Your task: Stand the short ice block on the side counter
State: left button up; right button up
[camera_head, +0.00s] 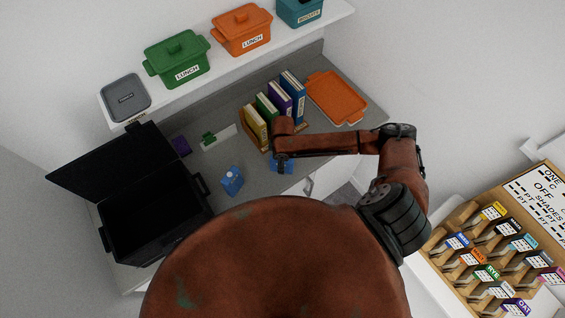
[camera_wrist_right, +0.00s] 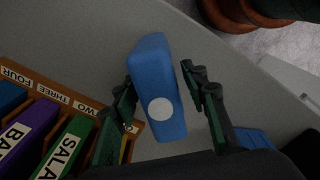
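A blue block (camera_wrist_right: 155,90) with a white dot on its face lies between the fingers of my right gripper (camera_wrist_right: 165,105) in the wrist view. The fingers stand on either side, with a gap visible on the right side, so the gripper looks open. In the head view that block (camera_head: 281,165) shows partly under my right gripper (camera_head: 283,151), by the books on the grey counter (camera_head: 222,158). A second blue block (camera_head: 232,180) with a pale dot sits on the counter to the left; part of it shows in the wrist view (camera_wrist_right: 255,138). I cannot tell which is shorter. My left gripper is not in view.
Coloured books (camera_head: 268,107) in a wooden rack stand close behind my right gripper. An open black box (camera_head: 150,210) fills the counter's left. An orange tray (camera_head: 337,97) lies to the right. A shelf with lidded pots (camera_head: 178,62) runs above the counter.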

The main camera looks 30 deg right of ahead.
jog(key=shift+o, duration=0.4)
notch_tip(320, 180, up, 12)
jog(key=shift+r, duration=0.1)
dwell(0.3)
dwell(0.3)
